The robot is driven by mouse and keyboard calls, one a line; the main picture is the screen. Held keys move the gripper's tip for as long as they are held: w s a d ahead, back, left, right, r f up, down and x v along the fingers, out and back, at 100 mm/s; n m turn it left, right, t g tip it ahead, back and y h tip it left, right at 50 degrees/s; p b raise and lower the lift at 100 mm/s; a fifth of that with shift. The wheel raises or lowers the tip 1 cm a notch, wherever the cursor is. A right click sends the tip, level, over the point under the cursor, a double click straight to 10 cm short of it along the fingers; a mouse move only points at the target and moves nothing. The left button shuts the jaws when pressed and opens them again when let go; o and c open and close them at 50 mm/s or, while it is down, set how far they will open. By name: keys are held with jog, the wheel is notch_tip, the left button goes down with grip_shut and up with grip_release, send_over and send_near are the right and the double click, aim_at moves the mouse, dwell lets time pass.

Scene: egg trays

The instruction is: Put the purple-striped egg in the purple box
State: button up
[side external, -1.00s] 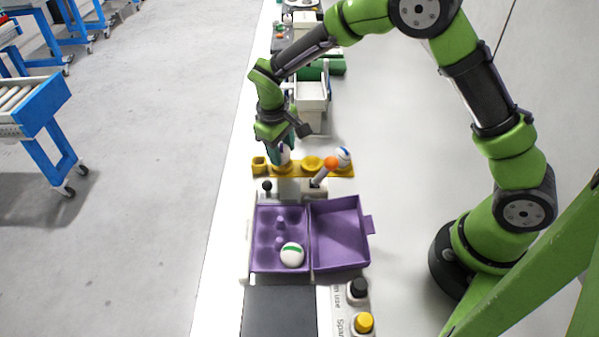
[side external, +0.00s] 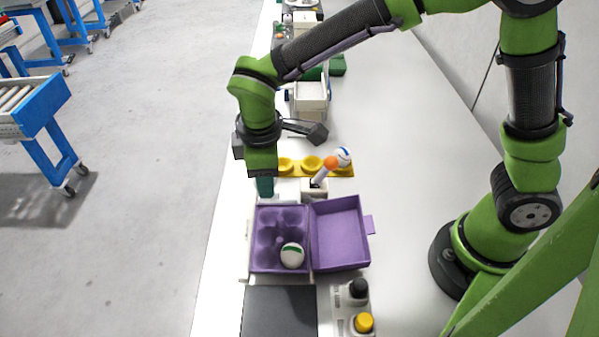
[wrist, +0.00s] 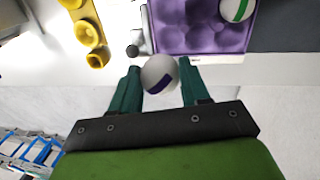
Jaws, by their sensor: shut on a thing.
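The purple-striped egg (wrist: 158,75) is white with a dark purple band and sits between the green fingers of my gripper (wrist: 160,88) in the wrist view. My gripper is shut on it. In the side view my gripper (side external: 265,187) hangs just behind the purple box's far left corner, and the egg is hidden there. The open purple box (side external: 282,207) has its lid (side external: 340,235) folded out to the right; it also shows in the wrist view (wrist: 200,48). A green-striped egg (side external: 292,255) sits in the box's near right cup; the other visible cups look empty.
A yellow egg holder (side external: 322,173) stands behind the box, with a blue-striped egg (side external: 344,156) at its right end. An orange-tipped lever (side external: 328,165) rises between holder and box. A dark conveyor belt (side external: 280,312) and a button panel (side external: 352,308) lie in front.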

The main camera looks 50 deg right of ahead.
jog(key=shift+s+f+n, duration=0.15)
jog(key=shift+f+n, duration=0.35)
jog(key=shift+f, duration=3.7)
jog(key=shift+f, duration=0.3)
jog(key=o, duration=0.7)
jog(key=shift+o, duration=0.2)
notch_tip(320, 180, up, 17)
jog(key=s+a, duration=0.1)
jog(key=s, duration=0.1)
jog(key=shift+a+f, duration=0.15)
jog(key=shift+a, duration=0.2)
jog(key=shift+s, duration=0.1)
